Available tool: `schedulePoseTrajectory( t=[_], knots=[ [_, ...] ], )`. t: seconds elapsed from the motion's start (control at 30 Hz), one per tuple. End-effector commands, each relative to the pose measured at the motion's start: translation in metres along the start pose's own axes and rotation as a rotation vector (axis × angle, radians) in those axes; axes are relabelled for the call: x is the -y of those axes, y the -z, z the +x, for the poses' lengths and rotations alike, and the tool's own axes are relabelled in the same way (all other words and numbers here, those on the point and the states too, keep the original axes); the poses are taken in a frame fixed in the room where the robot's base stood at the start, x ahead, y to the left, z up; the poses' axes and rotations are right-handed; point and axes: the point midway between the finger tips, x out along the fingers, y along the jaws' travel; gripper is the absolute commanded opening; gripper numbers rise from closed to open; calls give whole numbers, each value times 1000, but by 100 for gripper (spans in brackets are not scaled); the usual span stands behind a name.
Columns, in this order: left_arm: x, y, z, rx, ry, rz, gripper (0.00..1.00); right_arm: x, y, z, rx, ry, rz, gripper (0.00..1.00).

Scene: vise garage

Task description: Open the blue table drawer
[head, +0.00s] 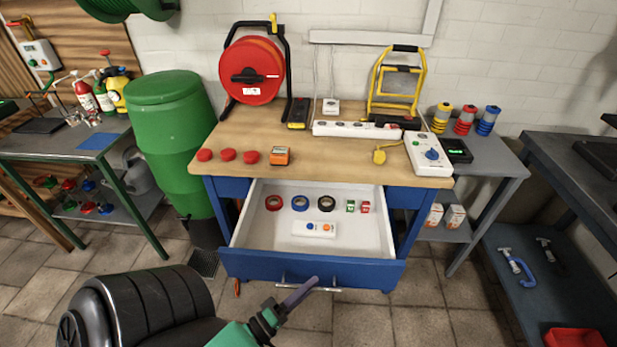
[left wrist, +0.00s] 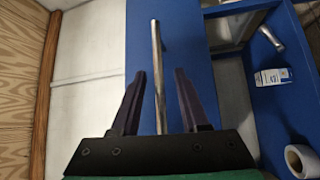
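The blue table drawer (head: 312,268) is pulled well out from under the wooden-topped table (head: 335,170), and its white inside shows. Its metal bar handle (head: 335,289) runs along the blue front and also shows in the left wrist view (left wrist: 156,45). My left gripper (head: 298,293) is at the handle. In the left wrist view the two dark fingers (left wrist: 160,90) stand apart on either side of the bar, with gaps visible. The gripper is open around it, not clamped. My right gripper is in neither view.
The drawer holds three tape rolls (head: 300,203), small boxes (head: 357,206) and a white device (head: 314,229). A green barrel (head: 178,140) stands left of the table. A grey side table (head: 490,160) stands right. Tiled floor is clear before the drawer's right half.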

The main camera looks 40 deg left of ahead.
Motion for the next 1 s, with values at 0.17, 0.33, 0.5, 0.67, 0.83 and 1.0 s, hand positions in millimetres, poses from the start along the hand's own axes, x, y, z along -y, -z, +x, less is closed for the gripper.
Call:
schedulePoseTrajectory(
  t=[0.17, 0.33, 0.5, 0.67, 0.83, 1.0],
  knots=[
    [0, 0, 0, 0, -1, 0, 45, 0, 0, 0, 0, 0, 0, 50],
    [0, 0, 0, 0, -1, 0, 45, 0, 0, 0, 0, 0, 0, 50],
    [2, 0, -16, 1, 2, 0, 45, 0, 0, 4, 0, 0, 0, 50],
    [4, -1, -53, 2, 5, 0, 45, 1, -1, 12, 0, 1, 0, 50],
    [4, -1, -102, 2, 5, 0, 45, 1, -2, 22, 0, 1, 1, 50],
    [3, 0, -136, 1, 3, 0, 45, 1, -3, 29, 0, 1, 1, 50]
  ],
)
